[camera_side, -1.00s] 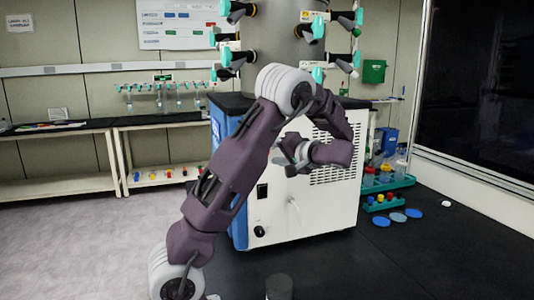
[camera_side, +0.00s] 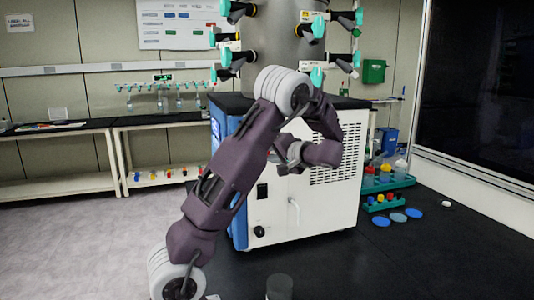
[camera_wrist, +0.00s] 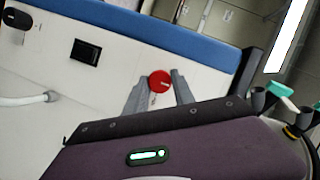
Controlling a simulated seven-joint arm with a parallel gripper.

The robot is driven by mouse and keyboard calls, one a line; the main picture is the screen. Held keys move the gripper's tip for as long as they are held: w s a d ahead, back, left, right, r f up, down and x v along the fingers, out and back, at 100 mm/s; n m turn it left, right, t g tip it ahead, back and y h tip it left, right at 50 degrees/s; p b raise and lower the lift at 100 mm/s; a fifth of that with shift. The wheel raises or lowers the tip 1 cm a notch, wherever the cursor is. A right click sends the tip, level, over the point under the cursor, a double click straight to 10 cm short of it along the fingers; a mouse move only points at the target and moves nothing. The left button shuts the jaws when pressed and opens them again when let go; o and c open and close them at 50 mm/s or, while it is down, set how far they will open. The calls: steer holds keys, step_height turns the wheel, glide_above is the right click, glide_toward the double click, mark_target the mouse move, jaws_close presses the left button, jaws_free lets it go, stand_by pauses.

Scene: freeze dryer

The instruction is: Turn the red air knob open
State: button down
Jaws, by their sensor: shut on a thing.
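The red air knob (camera_wrist: 160,81) is a round red disc on the white panel of the freeze dryer, near its blue edge, in the wrist view. My gripper (camera_wrist: 158,84) has its two grey fingers on either side of the knob, shut on it. A small pale mark shows at the knob's lower edge. In the side view the freeze dryer (camera_side: 320,215) is a white and blue cabinet. My arm hides the knob and the fingertips there.
A black switch (camera_wrist: 86,52) and a white hose (camera_wrist: 28,100) are on the same panel. In the side view, a teal rack (camera_side: 388,184) and blue discs (camera_side: 397,217) lie on the black bench to the right. The bench front is mostly clear.

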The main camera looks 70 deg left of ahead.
steer(key=shift+f+m+y, duration=0.15)
steer(key=shift+m+y, duration=0.9)
steer(key=shift+m, duration=1.95)
steer(key=shift+f+m+y, duration=0.1)
steer(key=shift+m+y, duration=0.9)
steer(key=shift+m, duration=2)
steer(key=shift+f+m+y, duration=0.15)
steer(key=shift+m+y, duration=0.9)
steer(key=shift+m, duration=1.95)
steer(key=shift+s+m, duration=0.1)
steer(key=shift+m, duration=0.2)
steer(key=c, duration=1.1)
jaws_free()
steer(key=shift+o, duration=0.2)
